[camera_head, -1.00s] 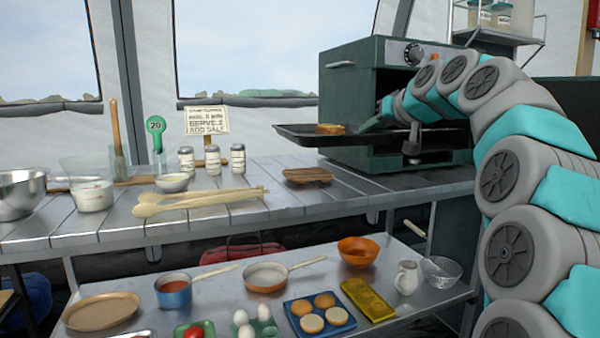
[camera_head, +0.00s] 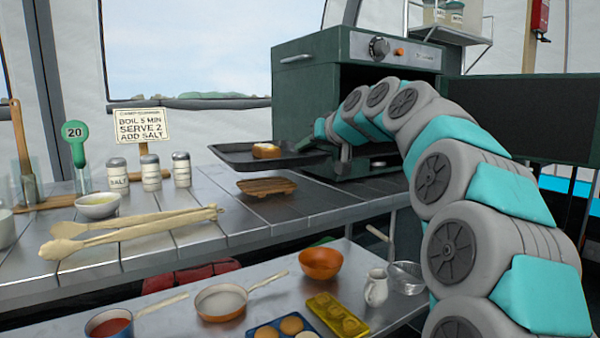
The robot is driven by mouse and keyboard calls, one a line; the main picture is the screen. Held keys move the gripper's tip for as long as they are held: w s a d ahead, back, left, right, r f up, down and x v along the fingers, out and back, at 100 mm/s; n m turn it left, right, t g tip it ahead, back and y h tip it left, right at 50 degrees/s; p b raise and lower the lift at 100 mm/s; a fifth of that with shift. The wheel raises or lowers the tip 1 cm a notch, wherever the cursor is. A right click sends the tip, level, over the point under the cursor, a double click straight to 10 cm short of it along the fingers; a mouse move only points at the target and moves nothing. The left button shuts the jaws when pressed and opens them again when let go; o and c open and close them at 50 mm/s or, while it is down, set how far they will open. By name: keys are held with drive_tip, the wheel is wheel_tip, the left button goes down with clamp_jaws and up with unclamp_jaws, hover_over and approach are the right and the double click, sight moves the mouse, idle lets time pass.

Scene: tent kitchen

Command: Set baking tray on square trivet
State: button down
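The dark baking tray (camera_head: 225,157) is held in the air above the metal counter, with a piece of toasted food (camera_head: 266,150) on it. My gripper (camera_head: 328,140) is at the tray's right edge, by the oven front, and appears shut on that edge; its fingertips are partly hidden. The wooden square trivet (camera_head: 267,187) lies flat on the counter below the tray, and a gap shows between them. The trivet is bare.
The green oven (camera_head: 310,75) stands open behind my arm. Salt shakers (camera_head: 118,172), a small bowl (camera_head: 97,205) and wooden utensils (camera_head: 130,230) are on the counter to the left. A lower shelf holds an orange bowl (camera_head: 321,263), a pan (camera_head: 221,302) and a jug (camera_head: 376,288).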

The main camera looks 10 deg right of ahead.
drive_tip(key=shift+f+b, duration=0.35)
drive_tip(key=shift+f, duration=2.25)
drive_tip(key=shift+f, duration=0.1)
drive_tip(key=c, duration=1.1)
unclamp_jaws()
drive_tip(key=shift+o, duration=0.2)
drive_tip(key=shift+s+r, duration=0.1)
drive_tip(key=shift+r, duration=0.1)
drive_tip(key=p+v, duration=0.1)
drive_tip(key=v, duration=1)
drive_tip(key=shift+s+d, duration=0.2)
drive_tip(key=shift+s, duration=0.2)
